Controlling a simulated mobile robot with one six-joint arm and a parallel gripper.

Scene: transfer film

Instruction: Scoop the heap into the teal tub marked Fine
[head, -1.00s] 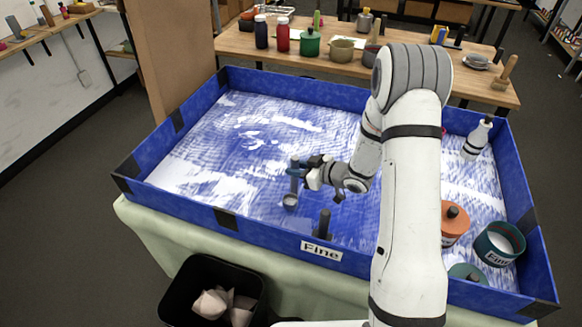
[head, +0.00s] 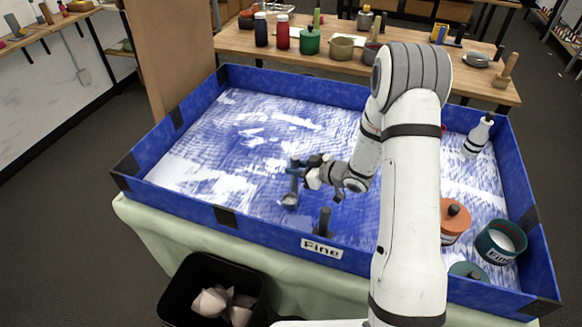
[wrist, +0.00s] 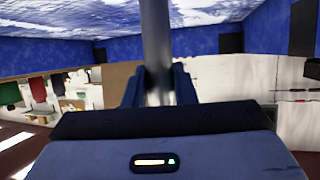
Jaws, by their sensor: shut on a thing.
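My gripper (head: 298,168) is shut on the upright handle of a small scoop. The scoop's grey cup (head: 290,200) hangs low over the tray floor; I cannot tell whether it touches or holds anything. In the wrist view the grey scoop handle (wrist: 156,45) stands between the fingers. White grains (head: 205,180) lie in patches and streaks over the blue tray, thickest at the left; no single heap stands out clearly. The teal tub marked Fine (head: 488,248) stands open at the right front, with white material inside, well right of my gripper.
Blue walls (head: 170,197) with dark patches ring the tray. A dark upright handle (head: 325,220) stands near the front wall, by a Fine label (head: 321,250). An orange lidded pot (head: 452,225), a teal lid (head: 467,270) and a white bottle (head: 477,138) are at the right.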

